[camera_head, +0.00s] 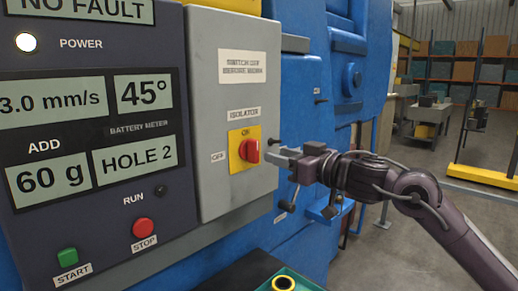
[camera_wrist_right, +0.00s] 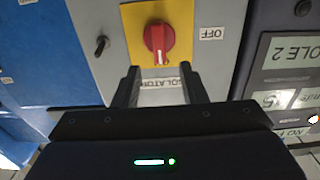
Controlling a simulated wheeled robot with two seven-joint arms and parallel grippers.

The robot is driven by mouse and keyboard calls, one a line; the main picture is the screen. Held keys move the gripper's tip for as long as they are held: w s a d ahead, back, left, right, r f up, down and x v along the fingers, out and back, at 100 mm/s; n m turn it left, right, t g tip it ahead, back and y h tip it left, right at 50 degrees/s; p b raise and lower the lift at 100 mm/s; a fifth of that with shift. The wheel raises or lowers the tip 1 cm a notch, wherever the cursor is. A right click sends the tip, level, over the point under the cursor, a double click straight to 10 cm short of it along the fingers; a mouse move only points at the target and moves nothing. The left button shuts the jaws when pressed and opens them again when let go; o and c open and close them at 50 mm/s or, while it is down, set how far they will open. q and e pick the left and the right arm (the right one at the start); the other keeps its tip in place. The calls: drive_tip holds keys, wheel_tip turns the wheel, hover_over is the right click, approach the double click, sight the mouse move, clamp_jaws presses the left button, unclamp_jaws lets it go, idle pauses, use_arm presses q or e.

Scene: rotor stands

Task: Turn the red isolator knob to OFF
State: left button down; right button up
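The red isolator knob (camera_head: 250,151) sits on a yellow plate (camera_head: 236,159) on the grey isolator box (camera_head: 212,118). ON is marked above it and OFF (camera_head: 218,156) to its left. Its grip bar looks upright, in line with ON. My right gripper (camera_head: 273,154) is just to the right of the knob, level with it. In the right wrist view, which is upside down, the fingers (camera_wrist_right: 163,82) are apart with nothing between them. The knob (camera_wrist_right: 158,38) lies beyond their tips, roughly centred between them. My left gripper is not in view.
The control panel (camera_head: 95,110) with screens, a green START button (camera_head: 67,256) and a red STOP button (camera_head: 143,228) stands left of the box. Blue machine housing (camera_head: 300,90) is behind my gripper. A green tray (camera_head: 290,279) with a ring is at the bottom.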

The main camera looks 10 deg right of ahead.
sight(258, 147)
drive_tip(key=p+x, duration=0.1)
drive_tip(key=x, duration=0.1)
drive_tip(key=p+x, duration=0.1)
drive_tip(key=x, duration=0.1)
drive_tip(key=r+p+x, duration=0.1)
drive_tip(key=x, duration=0.2)
drive_tip(key=shift+p, duration=0.4)
drive_tip(key=shift+w+a+f, duration=0.15)
drive_tip(key=shift+w+a, duration=0.05)
drive_tip(key=shift+w, duration=0.15)
clamp_jaws()
